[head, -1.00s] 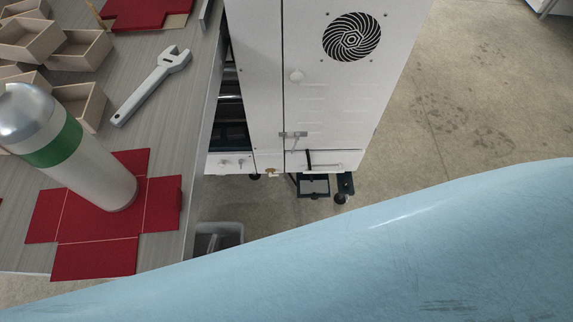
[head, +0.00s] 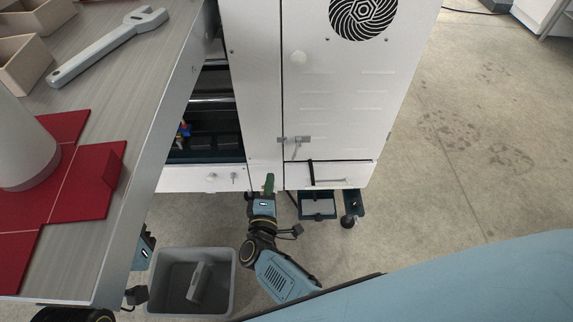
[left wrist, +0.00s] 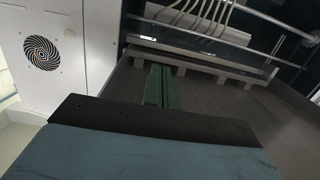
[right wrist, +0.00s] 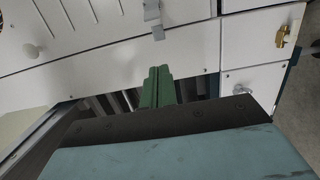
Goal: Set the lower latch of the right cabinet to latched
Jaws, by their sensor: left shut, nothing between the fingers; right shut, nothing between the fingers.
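The right cabinet (head: 335,110) is a tall white box with a round black fan grille, in the middle of the head view. Its lower latch (head: 296,139) is a small grey piece near the door seam, with a short lever (head: 297,152) hanging down. In the right wrist view the latch (right wrist: 152,12) is at the top, just beyond the fingertips. My right gripper (head: 269,183) is shut and empty, its green fingers below and slightly left of the latch, apart from it. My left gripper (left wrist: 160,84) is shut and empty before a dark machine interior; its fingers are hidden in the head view.
A table (head: 120,95) with a wrench (head: 105,45) and red card blanks (head: 85,175) fills the left. A grey bin (head: 165,275) stands on the floor beside my right arm. A round white knob (head: 298,57) sits above the latch. Floor on the right is clear.

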